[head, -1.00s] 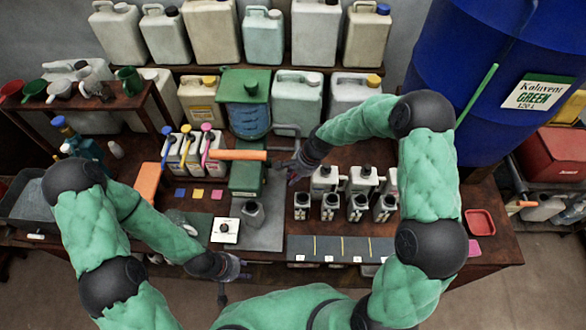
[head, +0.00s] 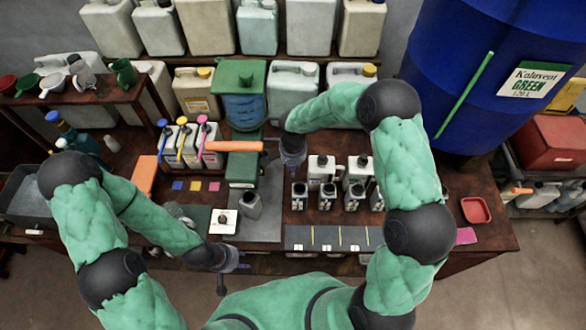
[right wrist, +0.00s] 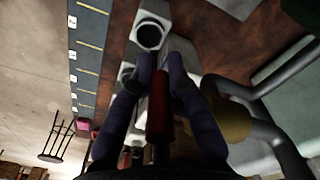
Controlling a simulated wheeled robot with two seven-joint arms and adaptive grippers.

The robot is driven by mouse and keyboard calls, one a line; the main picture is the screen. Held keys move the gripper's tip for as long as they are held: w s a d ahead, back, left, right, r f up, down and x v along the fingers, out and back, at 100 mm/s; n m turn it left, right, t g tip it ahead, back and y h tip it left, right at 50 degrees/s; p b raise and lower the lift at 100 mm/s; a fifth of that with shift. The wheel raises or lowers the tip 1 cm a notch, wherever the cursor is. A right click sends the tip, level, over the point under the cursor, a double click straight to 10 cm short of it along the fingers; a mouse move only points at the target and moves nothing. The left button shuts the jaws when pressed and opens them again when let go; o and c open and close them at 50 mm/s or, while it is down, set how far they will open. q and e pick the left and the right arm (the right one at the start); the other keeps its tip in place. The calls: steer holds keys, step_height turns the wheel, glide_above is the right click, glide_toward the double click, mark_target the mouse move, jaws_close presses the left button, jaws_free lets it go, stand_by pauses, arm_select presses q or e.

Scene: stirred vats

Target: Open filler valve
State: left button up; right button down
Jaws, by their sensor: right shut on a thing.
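The filler is a blue ribbed tank (head: 246,108) with a green lid (head: 240,74) and a green base, at the back middle of the bench. An orange bar (head: 235,146) lies level in front of it. My right gripper (head: 292,160) is just right of the bar's end. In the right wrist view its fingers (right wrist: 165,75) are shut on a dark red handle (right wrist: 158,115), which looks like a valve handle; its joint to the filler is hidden. My left gripper (head: 238,262) is low at the bench's front edge, away from the filler; its jaws are unclear.
Jugs with coloured pumps (head: 186,145) stand left of the filler. A large blue drum (head: 450,90) blocks the back right.

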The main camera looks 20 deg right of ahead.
steer(key=shift+s, duration=0.1)
stand_by(0.3)
steer(key=c, duration=1.2)
jaws_free()
